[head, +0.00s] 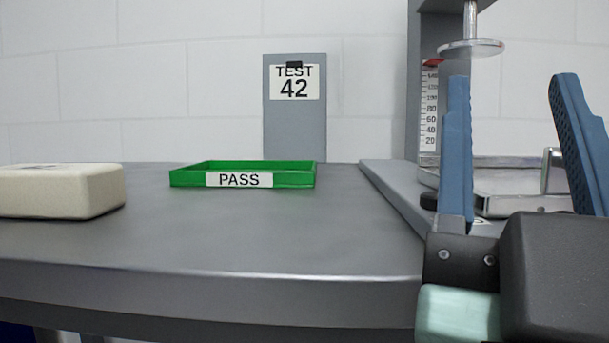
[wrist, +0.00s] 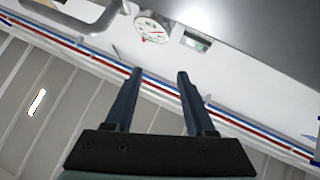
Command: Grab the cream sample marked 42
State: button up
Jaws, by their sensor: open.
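A cream block (head: 62,190) lies on the grey table at the left edge of the head view, cut off by the frame. Dark marking shows on its top, but I cannot read it. A grey sign (head: 294,125) behind the table reads TEST 42. My gripper (head: 511,85) is at the right of the head view, fingers pointing up, open and empty, far to the right of the block. In the wrist view my gripper (wrist: 156,75) is also open with nothing between its blue fingers. The block is not in the wrist view.
A green tray (head: 292,179) labelled PASS stands at the table's back middle and looks empty. A press (head: 428,130) with a scale and round plate stands at the right, behind my gripper. The wrist view shows a wall gauge (wrist: 152,30).

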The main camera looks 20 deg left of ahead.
aim_at(52, 192)
jog(key=k+j+u, duration=0.1)
jog(key=u, duration=0.3)
jog(key=k+j+u, duration=0.1)
jog(key=u, duration=0.3)
jog(key=j+u, duration=0.2)
jog(key=u, duration=0.15)
